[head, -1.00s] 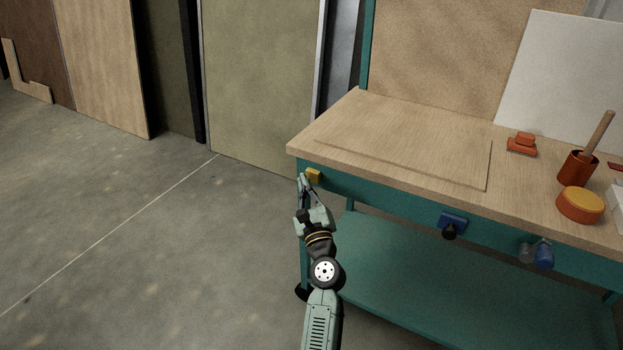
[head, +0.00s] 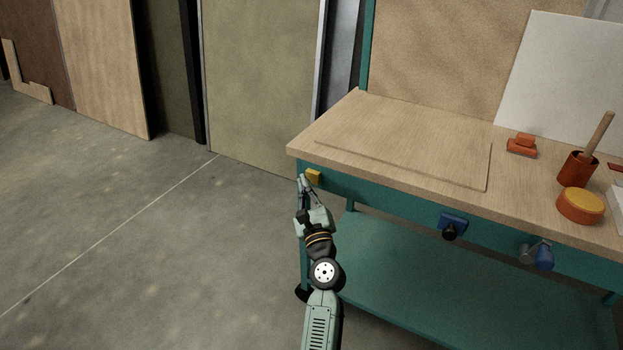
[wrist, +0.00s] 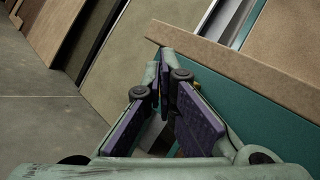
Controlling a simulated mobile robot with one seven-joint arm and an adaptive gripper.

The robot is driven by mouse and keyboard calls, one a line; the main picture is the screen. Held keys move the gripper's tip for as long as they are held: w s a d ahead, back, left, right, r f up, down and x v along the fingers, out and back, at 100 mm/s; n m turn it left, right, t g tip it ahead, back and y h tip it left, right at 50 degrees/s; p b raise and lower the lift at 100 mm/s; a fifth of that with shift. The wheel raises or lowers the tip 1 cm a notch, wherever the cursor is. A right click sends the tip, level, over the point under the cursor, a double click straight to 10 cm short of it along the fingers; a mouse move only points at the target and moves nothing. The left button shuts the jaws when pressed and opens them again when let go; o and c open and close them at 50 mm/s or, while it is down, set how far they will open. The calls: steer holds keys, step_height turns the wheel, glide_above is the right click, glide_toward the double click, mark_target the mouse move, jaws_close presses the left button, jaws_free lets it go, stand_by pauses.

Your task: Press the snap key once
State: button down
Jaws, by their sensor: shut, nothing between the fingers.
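A small yellow block (head: 314,177) sits on the teal front rail of the workbench, near its left corner. It may be the snap key, but no label can be read. My gripper (head: 303,181) is shut and empty, with its fingertips just left of the yellow block. I cannot tell whether they touch it. In the wrist view the gripper's fingers (wrist: 164,76) come together at their tips, below the bench top's edge. The yellow block is not clearly visible there.
The workbench top (head: 400,137) overhangs the rail just above my gripper. A blue fitting with a black knob (head: 451,228) and a blue-and-grey fitting (head: 541,255) sit farther right on the rail. A lower shelf (head: 440,285) lies below. The floor at left is clear.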

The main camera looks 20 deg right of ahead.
steer(key=shift+w+d, duration=0.1)
steer(key=shift+w+d, duration=0.2)
steer(key=shift+d, duration=0.05)
stand_by(0.3)
steer(key=shift+w+d, duration=0.3)
steer(key=shift+d, duration=0.15)
stand_by(0.7)
stand_by(0.4)
steer(key=shift+s+a, duration=0.6)
steer(key=shift+a, duration=0.15)
steer(key=shift+s+a+p, duration=0.35)
steer(key=shift+s+a, duration=0.45)
steer(key=shift+a, duration=0.2)
steer(key=shift+s+a+p, duration=0.3)
steer(key=shift+s+a, duration=0.45)
steer(key=shift+a, duration=0.25)
